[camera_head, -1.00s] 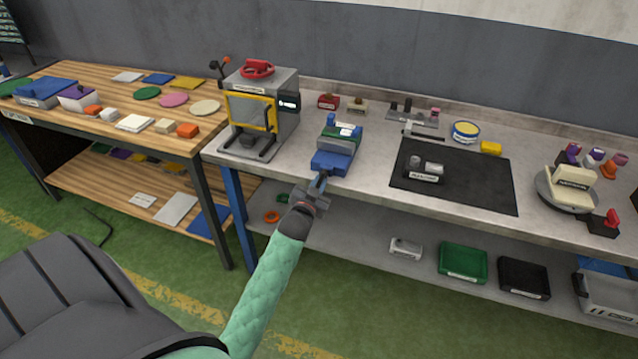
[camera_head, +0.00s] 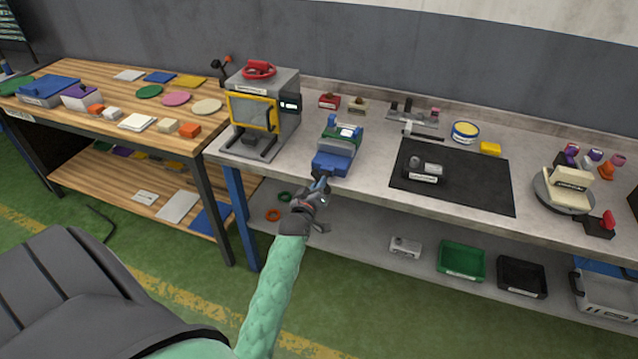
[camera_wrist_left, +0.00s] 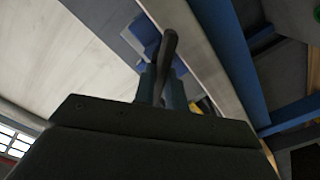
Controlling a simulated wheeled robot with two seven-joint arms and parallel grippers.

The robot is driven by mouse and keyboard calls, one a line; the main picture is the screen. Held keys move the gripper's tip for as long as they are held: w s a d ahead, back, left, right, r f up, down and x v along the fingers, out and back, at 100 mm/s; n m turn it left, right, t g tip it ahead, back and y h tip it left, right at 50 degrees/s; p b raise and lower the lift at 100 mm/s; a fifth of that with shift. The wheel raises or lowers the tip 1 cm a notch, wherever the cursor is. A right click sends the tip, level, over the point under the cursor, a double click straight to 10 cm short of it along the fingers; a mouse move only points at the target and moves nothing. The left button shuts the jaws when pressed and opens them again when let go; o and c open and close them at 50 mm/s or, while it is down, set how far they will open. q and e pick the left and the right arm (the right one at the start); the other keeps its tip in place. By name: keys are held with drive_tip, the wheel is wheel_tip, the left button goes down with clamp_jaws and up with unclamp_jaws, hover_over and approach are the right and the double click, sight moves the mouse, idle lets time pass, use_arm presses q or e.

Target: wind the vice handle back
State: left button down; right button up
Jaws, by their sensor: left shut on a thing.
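The blue vice (camera_head: 335,156) stands at the front edge of the grey workbench, with a green and white piece (camera_head: 347,133) in its upper part. My left gripper (camera_head: 320,185) is at the vice's front, just off the bench edge, and is shut on the vice handle. In the left wrist view the dark handle bar (camera_wrist_left: 168,48) rises from between the gripper fingers (camera_wrist_left: 162,85), with a blue part of the vice (camera_wrist_left: 146,32) behind it. Most of the handle is hidden by the gripper in the head view. My right gripper is not in view.
A machine with a yellow-framed door (camera_head: 254,112) stands left of the vice. A black mat (camera_head: 465,190) with metal cylinders lies to its right. A lower shelf (camera_head: 380,240) with bins (camera_head: 462,261) runs under the bench. The floor in front is clear.

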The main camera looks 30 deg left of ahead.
use_arm(q)
drive_tip(key=shift+f+n+p, duration=0.2)
drive_tip(key=shift+n+p, duration=0.9)
drive_tip(key=shift+n, duration=4.1)
drive_tip(key=c, duration=1.4)
unclamp_jaws()
drive_tip(key=shift+c, duration=0.2)
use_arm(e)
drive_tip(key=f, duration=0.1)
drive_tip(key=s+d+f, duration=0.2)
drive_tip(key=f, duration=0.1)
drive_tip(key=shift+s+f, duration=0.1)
